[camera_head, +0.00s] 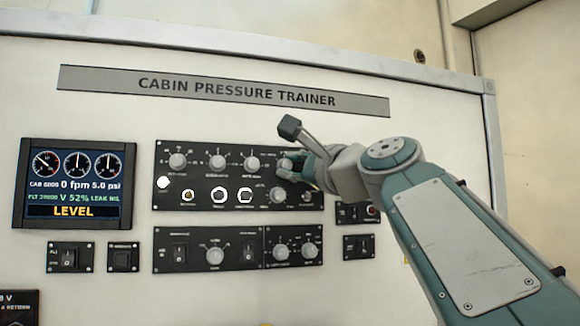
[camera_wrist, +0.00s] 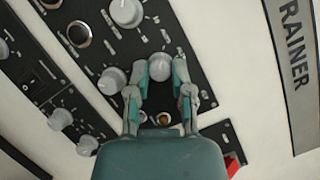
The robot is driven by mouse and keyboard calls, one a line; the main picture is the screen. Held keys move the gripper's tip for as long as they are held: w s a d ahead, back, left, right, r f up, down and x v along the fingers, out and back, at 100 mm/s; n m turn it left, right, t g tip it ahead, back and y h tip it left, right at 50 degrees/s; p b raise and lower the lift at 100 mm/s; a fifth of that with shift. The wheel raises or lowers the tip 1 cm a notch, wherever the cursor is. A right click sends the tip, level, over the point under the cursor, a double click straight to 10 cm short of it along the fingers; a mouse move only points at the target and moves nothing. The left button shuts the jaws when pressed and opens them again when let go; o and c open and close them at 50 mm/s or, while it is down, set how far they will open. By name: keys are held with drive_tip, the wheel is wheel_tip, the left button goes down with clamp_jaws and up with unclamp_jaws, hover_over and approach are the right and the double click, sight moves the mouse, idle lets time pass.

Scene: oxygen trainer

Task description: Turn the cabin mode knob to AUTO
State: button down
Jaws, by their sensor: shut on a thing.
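A grey round knob (camera_wrist: 161,72) sits between the two fingertips of my gripper (camera_wrist: 161,66) in the wrist view. My gripper is shut on it, one finger on each side. In the head view my gripper (camera_head: 290,165) is at the right end of the top knob row on the upper black panel (camera_head: 228,207), and the fingers partly hide the knob there. The small labels are too blurred to read, so I cannot tell which knob is the cabin mode knob or where its pointer is set.
The top row has other knobs (camera_head: 178,161). A display (camera_head: 74,184) at left reads LEVEL.

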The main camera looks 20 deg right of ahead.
drive_tip(key=c, duration=0.5)
unclamp_jaws()
drive_tip(key=shift+w+a+f, duration=0.1)
drive_tip(key=shift+f, duration=0.05)
drive_tip(key=v, duration=1.2)
drive_tip(key=shift+a, duration=0.1)
